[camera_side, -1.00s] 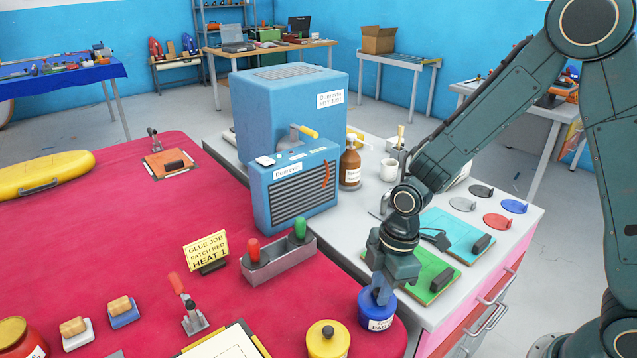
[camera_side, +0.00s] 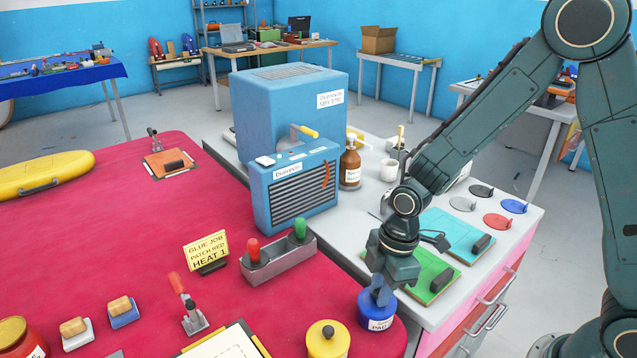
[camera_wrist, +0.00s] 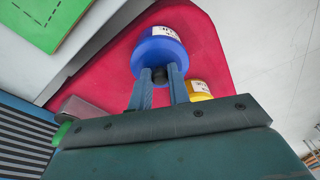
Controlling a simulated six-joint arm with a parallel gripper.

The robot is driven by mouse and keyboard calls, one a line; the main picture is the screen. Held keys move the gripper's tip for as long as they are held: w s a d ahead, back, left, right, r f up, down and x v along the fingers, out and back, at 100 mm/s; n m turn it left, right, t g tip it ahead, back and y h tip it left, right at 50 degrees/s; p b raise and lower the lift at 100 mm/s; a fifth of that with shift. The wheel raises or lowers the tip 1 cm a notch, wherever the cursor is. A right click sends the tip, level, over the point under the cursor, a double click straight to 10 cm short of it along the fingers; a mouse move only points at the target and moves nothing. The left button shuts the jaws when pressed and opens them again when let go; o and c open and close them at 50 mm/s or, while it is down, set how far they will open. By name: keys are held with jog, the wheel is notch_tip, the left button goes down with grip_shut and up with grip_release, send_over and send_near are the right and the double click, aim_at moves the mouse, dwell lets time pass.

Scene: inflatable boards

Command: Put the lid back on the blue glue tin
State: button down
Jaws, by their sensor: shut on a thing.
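The blue glue tin (camera_side: 377,318) stands upright on the red table's near right corner, with a white label on its side. My gripper (camera_side: 381,297) points down over it. In the wrist view the two fingers of my gripper (camera_wrist: 160,77) are closed on a small dark knob in the middle of the blue lid (camera_wrist: 153,52). The lid appears to lie on top of the tin, whose label (camera_wrist: 167,33) shows beyond it. The fingers hide part of the lid, and I cannot tell whether it is fully seated.
A yellow tin (camera_side: 328,340) with a dark knob stands close by to the left. A green mat (camera_side: 433,283) lies on the grey bench to the right. A grey holder (camera_side: 279,261) with red and green handles and a blue heater (camera_side: 293,187) stand behind.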

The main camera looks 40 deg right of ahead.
jog(key=c, duration=0.8)
grip_release()
jog(key=shift+o, duration=0.2)
jog(key=shift+r, duration=0.2)
jog(key=shift+r, duration=3.3)
grip_shut()
